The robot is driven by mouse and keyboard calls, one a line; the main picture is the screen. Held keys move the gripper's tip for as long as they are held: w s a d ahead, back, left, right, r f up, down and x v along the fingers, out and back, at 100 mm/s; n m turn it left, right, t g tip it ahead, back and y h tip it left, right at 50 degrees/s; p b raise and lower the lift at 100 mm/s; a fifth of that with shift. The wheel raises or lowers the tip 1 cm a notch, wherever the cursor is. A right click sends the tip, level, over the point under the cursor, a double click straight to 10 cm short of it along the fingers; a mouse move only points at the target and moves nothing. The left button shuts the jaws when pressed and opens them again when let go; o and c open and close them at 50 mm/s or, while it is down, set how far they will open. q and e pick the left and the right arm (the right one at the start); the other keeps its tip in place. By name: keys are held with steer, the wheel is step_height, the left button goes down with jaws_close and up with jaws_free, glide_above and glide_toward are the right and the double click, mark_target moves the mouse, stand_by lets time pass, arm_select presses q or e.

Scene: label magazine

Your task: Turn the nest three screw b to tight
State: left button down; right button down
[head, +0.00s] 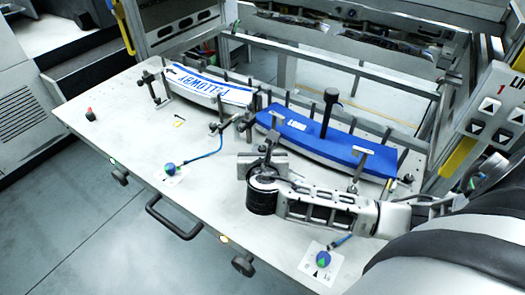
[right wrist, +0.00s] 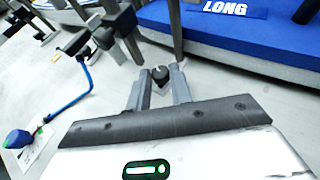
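My right gripper (head: 268,150) reaches in from the right, low at the front edge of the blue label stack (head: 325,142). In the right wrist view my right gripper (right wrist: 160,76) has its two fingers apart, with a small dark round screw knob (right wrist: 160,73) between or just beyond their tips. A gap shows on each side of the knob. I cannot read any marking that tells which nest or screw this is, nor whether it is tight. In the head view the gripper largely hides the knob. My left gripper is not in view.
A white label stack with blue lettering (head: 208,86) lies at left among posts. A tall black-topped post (head: 328,112) stands at the blue stack. Blue-green knobs on white cards (head: 171,168) and (head: 322,258) have blue cables. The table's left front is mostly clear.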

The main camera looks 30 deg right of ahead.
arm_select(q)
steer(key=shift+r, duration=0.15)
